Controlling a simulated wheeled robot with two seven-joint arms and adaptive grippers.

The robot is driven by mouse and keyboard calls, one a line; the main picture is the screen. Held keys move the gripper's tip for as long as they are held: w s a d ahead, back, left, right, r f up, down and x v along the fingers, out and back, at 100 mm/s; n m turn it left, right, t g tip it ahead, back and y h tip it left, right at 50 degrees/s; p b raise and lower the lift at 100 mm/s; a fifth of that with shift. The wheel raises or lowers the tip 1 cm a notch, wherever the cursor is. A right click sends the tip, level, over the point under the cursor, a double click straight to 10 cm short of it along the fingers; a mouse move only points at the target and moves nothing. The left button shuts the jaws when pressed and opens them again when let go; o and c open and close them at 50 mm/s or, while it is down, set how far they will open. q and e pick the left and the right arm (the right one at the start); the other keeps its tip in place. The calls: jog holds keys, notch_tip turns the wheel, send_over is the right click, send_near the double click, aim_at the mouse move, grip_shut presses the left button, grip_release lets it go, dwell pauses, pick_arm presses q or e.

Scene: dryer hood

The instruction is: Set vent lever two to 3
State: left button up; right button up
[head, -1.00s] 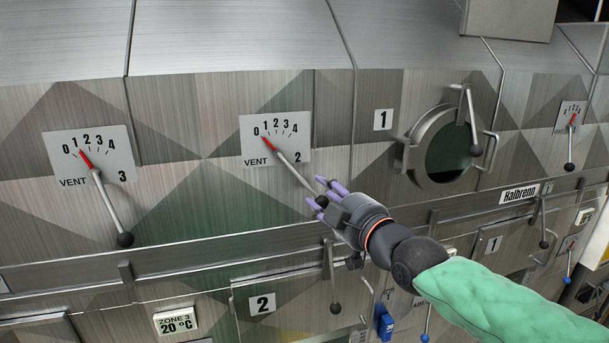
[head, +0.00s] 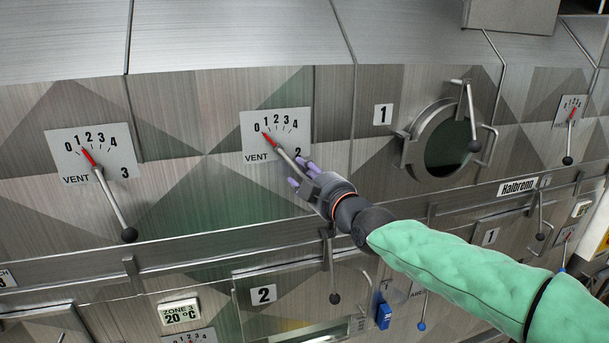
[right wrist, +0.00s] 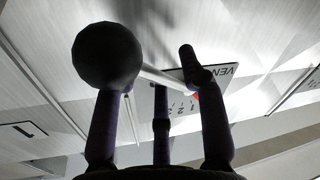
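The vent two plate (head: 262,155) is in the middle of the head view, with a 0 to 4 scale. Its red pointer (head: 270,139) points up-left near 0. The lever rod (head: 287,160) slants down-right to my right gripper (head: 300,177), which hides its knob in the head view. In the right wrist view, the black knob (right wrist: 107,57) overlaps the left fingertip, and the rod runs between the purple fingers toward the plate (right wrist: 205,77). My right gripper (right wrist: 150,75) is open, its fingers spread around the lever. I cannot tell whether they touch it. My left gripper is out of view.
The vent three lever (head: 113,203) hangs to the left of vent two. A round hatch (head: 440,145) with handles is to the right. A rail (head: 200,253) runs below the vents, with a hanging lever (head: 334,275) beneath the right hand.

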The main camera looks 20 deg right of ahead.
grip_shut()
